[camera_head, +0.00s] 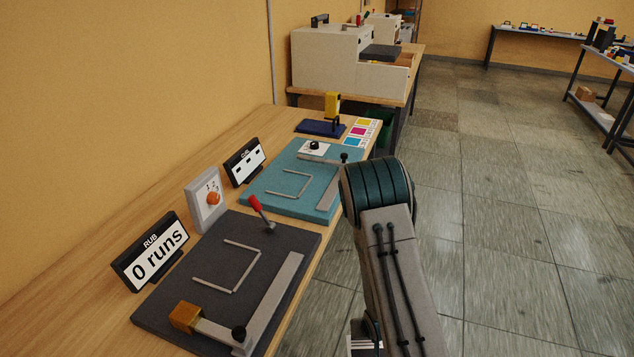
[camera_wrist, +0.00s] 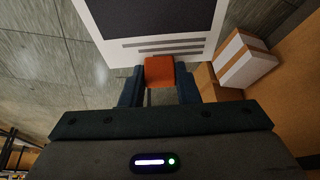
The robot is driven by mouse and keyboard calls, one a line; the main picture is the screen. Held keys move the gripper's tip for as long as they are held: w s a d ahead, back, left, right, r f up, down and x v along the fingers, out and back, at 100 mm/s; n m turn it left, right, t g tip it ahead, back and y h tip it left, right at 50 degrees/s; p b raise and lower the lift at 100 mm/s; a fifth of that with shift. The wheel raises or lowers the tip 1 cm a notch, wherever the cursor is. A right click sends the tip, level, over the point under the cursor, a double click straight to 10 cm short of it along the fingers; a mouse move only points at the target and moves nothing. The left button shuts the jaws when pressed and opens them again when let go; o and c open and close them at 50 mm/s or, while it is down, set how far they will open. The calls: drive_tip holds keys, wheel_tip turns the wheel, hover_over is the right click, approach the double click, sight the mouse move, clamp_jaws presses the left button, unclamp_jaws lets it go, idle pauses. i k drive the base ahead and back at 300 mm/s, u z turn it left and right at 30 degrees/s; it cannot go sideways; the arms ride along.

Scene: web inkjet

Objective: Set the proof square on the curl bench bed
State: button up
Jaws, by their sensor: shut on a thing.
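The proof square (camera_wrist: 150,18) is a white card with a large dark patch and grey stripes. It carries an orange tab (camera_wrist: 160,71). My gripper (camera_wrist: 159,82) is shut on that tab, with the card beyond the fingertips. In the head view a striped white bit of it (camera_head: 363,344) shows low beside my arm, which hides the gripper. The curl bench bed (camera_head: 270,189) appears to be the teal board on the table, with a raised U-shaped metal outline. The small sign behind it (camera_head: 245,161) is hard to read. The card is apart from this bed.
A dark grey board (camera_head: 200,267) with a "RUB 0 runs" sign (camera_head: 150,250) lies nearer. A switch box (camera_head: 207,200) stands behind. A blue stand with a yellow top (camera_head: 332,104) is beyond the teal board. Open floor (camera_head: 520,230) is at right.

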sight(289, 184)
drive_tip(key=z, duration=1.05)
drive_tip(key=i, duration=3.45)
drive_tip(key=u, duration=3.95)
